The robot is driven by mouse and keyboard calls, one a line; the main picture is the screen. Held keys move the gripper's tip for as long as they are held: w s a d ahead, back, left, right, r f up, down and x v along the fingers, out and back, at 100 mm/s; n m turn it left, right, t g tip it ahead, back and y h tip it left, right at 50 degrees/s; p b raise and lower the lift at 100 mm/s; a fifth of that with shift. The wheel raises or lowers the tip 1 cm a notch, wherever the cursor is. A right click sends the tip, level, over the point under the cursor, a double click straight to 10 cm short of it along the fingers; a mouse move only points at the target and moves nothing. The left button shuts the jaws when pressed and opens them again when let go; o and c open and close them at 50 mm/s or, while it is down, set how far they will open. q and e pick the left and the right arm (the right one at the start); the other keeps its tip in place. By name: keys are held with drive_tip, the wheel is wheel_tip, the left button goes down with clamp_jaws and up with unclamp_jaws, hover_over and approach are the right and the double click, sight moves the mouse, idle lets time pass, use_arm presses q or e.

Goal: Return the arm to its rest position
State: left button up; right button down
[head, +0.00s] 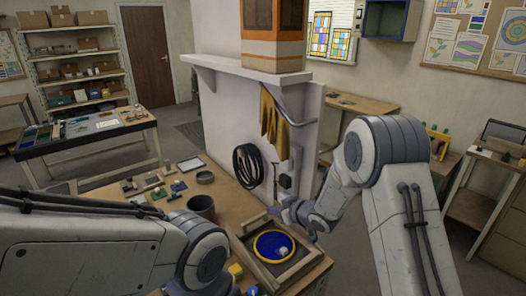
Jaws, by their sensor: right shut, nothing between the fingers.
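My right arm comes in from the right and bends down over the workbench. Its gripper (284,212) is shut and empty, above the far edge of a wooden tray (298,268). A round blue piece with a yellow rim (268,243) lies in that tray, with a small pale object (283,252) on it. The right gripper looks apart from the blue piece. My left arm reaches in from the left, low over the front of the workbench. Its wrist shows, but its gripper is out of sight.
The workbench (228,194) holds a dark grey pot (202,206), a small grey bowl (205,177) and several small coloured pieces. A small yellow object (236,269) sits near my left wrist.

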drive_tip(key=s+a+r+g+h, duration=0.1)
drive_tip(key=s+a+r+h, duration=0.15)
drive_tip(key=s, duration=0.45)
drive_tip(key=s+a+r+g+h, duration=0.1)
drive_tip(key=s+r+g, duration=0.15)
drive_tip(key=s, duration=0.35)
drive_tip(key=s+d+r+g+h, duration=0.1)
drive_tip(key=s+g, duration=0.2)
drive_tip(key=s, duration=1.1)
drive_tip(key=s+d+r+g+h+b, duration=0.1)
drive_tip(key=s+g, duration=0.2)
drive_tip(key=s, duration=1.1)
drive_tip(key=shift+d+r+b, duration=0.3)
drive_tip(key=c, duration=1.5)
unclamp_jaws()
drive_tip(key=shift+c, duration=0.2)
